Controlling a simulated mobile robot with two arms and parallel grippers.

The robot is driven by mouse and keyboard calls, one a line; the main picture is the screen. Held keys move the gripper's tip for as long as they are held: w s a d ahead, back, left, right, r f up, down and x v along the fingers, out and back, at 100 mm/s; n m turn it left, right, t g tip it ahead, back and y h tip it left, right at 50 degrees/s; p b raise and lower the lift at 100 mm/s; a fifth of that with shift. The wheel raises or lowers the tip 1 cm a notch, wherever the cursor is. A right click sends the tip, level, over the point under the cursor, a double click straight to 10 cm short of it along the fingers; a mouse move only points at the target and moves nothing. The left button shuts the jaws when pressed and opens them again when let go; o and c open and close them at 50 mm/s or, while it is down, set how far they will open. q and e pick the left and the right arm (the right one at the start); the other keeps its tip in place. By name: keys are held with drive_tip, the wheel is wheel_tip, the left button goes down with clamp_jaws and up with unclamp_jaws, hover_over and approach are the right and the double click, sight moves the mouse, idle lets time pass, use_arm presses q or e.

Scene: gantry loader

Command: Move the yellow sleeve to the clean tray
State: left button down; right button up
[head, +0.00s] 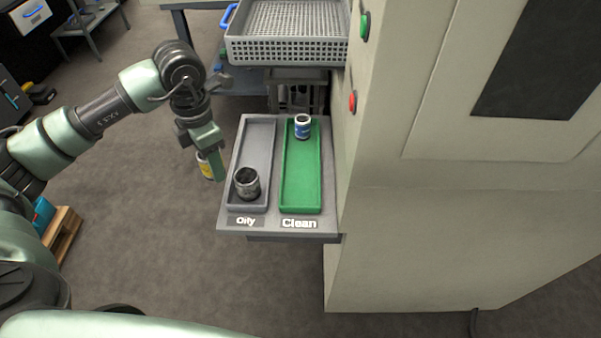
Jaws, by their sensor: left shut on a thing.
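The yellow sleeve (206,168) hangs below my left gripper (208,154), which is shut on it. Part of the sleeve is hidden by the gripper's fingers. The gripper and sleeve are just left of the grey oily tray (259,143), apart from it as far as this view shows. The green clean tray (301,185) lies to the right of the oily tray on the same shelf. My right gripper is not in view.
A dark grey sleeve (247,183) stands in the near part of the oily tray. A perforated grey basket (290,52) sits behind the shelf. The tall machine cabinet (420,190) rises close on the right of the shelf. The middle and near part of the clean tray are bare.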

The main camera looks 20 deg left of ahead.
use_arm(q)
drive_tip(key=p, duration=0.5)
hover_over(300, 193)
wheel_tip(300, 193, down, 2)
drive_tip(key=shift+s+a+f, duration=0.1)
drive_tip(key=shift+a+f+p, duration=0.1)
drive_tip(key=shift+f+p, duration=0.4)
drive_tip(key=shift+f, duration=0.4)
drive_tip(key=shift+d+f+p, duration=0.2)
drive_tip(key=shift+f+p, duration=0.4)
drive_tip(key=shift+f, duration=0.85)
